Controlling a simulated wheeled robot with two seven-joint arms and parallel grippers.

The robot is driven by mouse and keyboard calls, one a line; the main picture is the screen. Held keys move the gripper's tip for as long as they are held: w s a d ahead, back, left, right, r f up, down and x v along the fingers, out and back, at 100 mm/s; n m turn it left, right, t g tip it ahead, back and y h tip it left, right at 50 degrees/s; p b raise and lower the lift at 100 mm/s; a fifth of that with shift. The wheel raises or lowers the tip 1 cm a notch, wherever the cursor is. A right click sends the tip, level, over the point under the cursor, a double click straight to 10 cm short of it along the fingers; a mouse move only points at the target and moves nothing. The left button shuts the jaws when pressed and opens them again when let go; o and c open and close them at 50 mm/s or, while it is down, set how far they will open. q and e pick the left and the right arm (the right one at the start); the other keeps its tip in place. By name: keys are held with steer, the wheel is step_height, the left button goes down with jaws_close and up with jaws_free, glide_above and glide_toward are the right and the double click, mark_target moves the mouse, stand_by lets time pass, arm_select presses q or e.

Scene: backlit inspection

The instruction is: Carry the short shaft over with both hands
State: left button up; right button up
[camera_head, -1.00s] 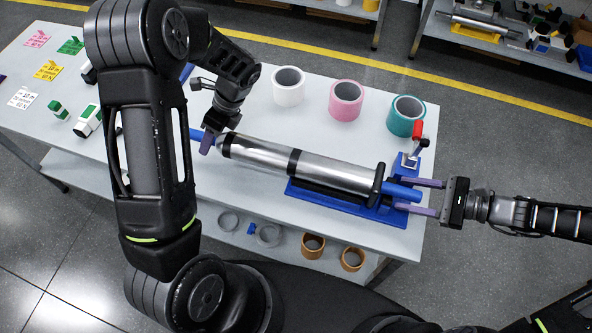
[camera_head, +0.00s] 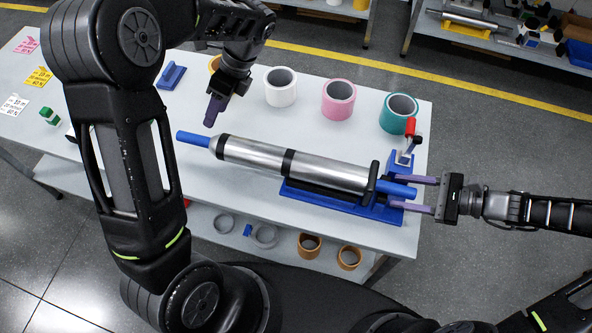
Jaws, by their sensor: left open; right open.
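The short shaft (camera_head: 262,155) is a silver cylinder with black bands and blue ends. Its right part lies over a blue fixture (camera_head: 330,200) on the table, and its left part sticks out past the fixture. My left gripper (camera_head: 212,112) is open and empty, above and behind the shaft's blue left end, apart from it. My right gripper (camera_head: 425,194) is open at the table's right edge. Its two purple fingers lie on either side of the blue right end, and I cannot tell whether they touch it.
White (camera_head: 280,88), pink (camera_head: 339,98) and teal (camera_head: 400,112) rings stand along the back of the table (camera_head: 240,210). A red-handled clamp (camera_head: 408,140) rises by the fixture's right end. A small blue holder (camera_head: 171,75) is at the back left. Rings lie on the lower shelf.

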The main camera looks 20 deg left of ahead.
stand_by(0.3)
steer(key=v, duration=1.2)
steer(key=shift+s, duration=0.1)
